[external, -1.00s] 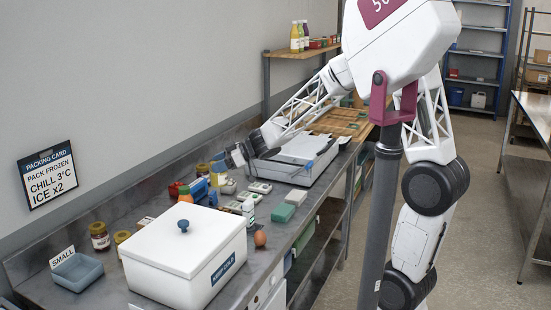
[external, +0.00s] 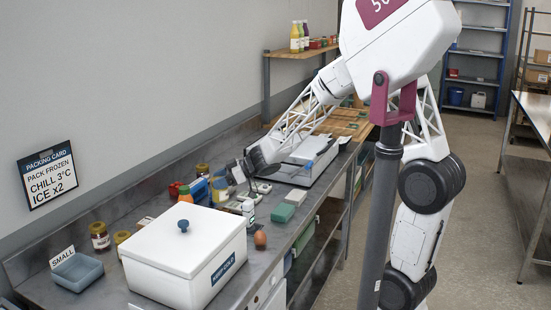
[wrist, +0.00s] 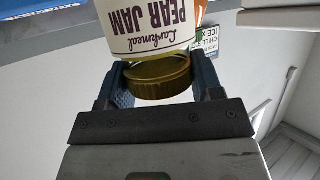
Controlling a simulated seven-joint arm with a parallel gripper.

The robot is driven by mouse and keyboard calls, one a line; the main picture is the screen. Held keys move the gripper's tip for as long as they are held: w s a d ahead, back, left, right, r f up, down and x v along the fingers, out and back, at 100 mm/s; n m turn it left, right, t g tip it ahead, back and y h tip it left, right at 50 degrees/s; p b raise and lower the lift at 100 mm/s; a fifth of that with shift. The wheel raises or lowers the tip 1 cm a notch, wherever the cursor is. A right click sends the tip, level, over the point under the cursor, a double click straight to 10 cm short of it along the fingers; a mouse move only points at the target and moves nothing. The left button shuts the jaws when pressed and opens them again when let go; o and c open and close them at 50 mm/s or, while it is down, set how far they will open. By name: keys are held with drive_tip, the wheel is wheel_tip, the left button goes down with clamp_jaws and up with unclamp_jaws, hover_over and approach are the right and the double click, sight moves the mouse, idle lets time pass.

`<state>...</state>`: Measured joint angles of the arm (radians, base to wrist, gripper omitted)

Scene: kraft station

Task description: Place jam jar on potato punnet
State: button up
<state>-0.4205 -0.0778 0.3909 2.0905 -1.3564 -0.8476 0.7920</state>
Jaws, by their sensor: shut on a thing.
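The jam jar (wrist: 150,38) has a white label reading "Pear Jam" and a gold lid (wrist: 158,80). It fills the top of the wrist view, its label text upside down there. My gripper (wrist: 160,82) is shut on the lid, one finger on each side. In the external view my gripper (external: 256,166) is low over the middle of the bench, among small goods; the jar is small and partly hidden there. I cannot make out the potato punnet for certain in either view.
A white cool box (external: 185,260) with a blue knob stands at the front. An empty blue tray (external: 78,272) sits at the left.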

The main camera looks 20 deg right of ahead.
drive_tip(key=shift+f, duration=1.85)
drive_tip(key=shift+f, duration=0.15)
drive_tip(key=o, duration=1.1)
drive_tip(key=shift+v, duration=6.05)
